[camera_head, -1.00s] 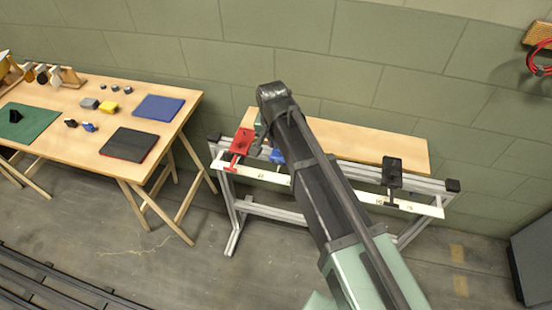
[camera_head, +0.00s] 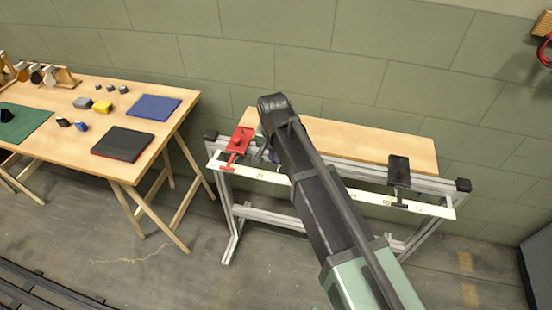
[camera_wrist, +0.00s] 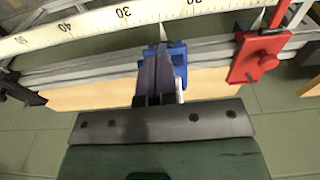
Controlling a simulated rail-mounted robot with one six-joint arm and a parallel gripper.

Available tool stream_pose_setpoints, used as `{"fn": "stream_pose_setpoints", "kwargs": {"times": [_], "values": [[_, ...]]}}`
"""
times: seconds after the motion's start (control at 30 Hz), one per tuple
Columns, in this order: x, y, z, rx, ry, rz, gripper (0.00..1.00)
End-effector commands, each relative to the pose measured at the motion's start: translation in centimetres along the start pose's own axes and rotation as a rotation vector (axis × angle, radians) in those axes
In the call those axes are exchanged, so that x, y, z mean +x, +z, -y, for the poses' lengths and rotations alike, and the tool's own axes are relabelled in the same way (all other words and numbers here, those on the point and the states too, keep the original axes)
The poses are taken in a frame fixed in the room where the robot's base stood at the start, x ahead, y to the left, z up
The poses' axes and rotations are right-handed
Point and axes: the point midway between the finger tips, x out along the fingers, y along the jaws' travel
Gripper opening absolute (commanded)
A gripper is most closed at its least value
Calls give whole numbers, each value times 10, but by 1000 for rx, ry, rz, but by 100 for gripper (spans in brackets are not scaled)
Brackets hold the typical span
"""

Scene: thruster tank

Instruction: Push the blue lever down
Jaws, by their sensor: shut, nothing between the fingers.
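The blue lever (camera_wrist: 180,62) is in the middle of the wrist view, on the rail of the metal frame. In the head view my arm hides nearly all of it. My gripper (camera_wrist: 158,52) is shut and empty. Its dark fingers lie over the blue lever in the wrist view and cover its middle, with blue showing on both sides. I cannot tell whether the fingertips touch it.
A red lever unit (camera_head: 238,143) sits close beside the blue one, and a black unit (camera_head: 399,171) stands at the rail's other end. A numbered scale strip (camera_wrist: 95,24) runs along the rail. A wooden table (camera_head: 70,135) with small blocks stands left.

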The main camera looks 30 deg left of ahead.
Motion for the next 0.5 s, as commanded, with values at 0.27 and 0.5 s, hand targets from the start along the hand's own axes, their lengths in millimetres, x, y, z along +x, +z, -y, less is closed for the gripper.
{"fn": "stream_pose_setpoints", "kwargs": {"times": [0.27,0.5], "values": [[17,1,0,0,0,-1,0],[47,1,-1,2,2,-6,0]]}}
